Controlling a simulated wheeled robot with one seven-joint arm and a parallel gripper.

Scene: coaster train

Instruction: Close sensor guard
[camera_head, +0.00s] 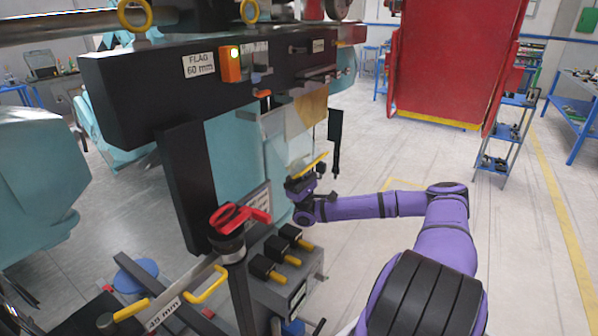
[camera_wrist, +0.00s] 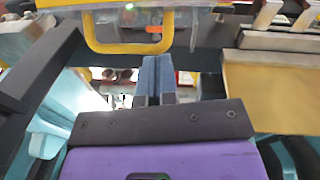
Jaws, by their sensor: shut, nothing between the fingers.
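A clear panel, which looks like the sensor guard (camera_head: 299,142), hangs below the dark beam in the head view. A yellow handle (camera_head: 314,162) shows at its lower edge, just above my gripper (camera_head: 303,183). In the wrist view a wide yellow handle (camera_wrist: 140,47) on a clear panel spans the top, just beyond the fingertips. My gripper's blue-grey fingers (camera_wrist: 154,72) are together and empty there. I cannot tell whether they touch the handle. The guard's hinge is not clear to see.
The dark beam (camera_head: 140,98) carries an orange box (camera_head: 231,65) with a lit lamp and a "FLAG 60 mm" label. A tan panel (camera_head: 306,112) hangs beside the guard. Black blocks with yellow tabs (camera_head: 268,268) and a red knob (camera_head: 240,216) stand below. Open floor lies to the right.

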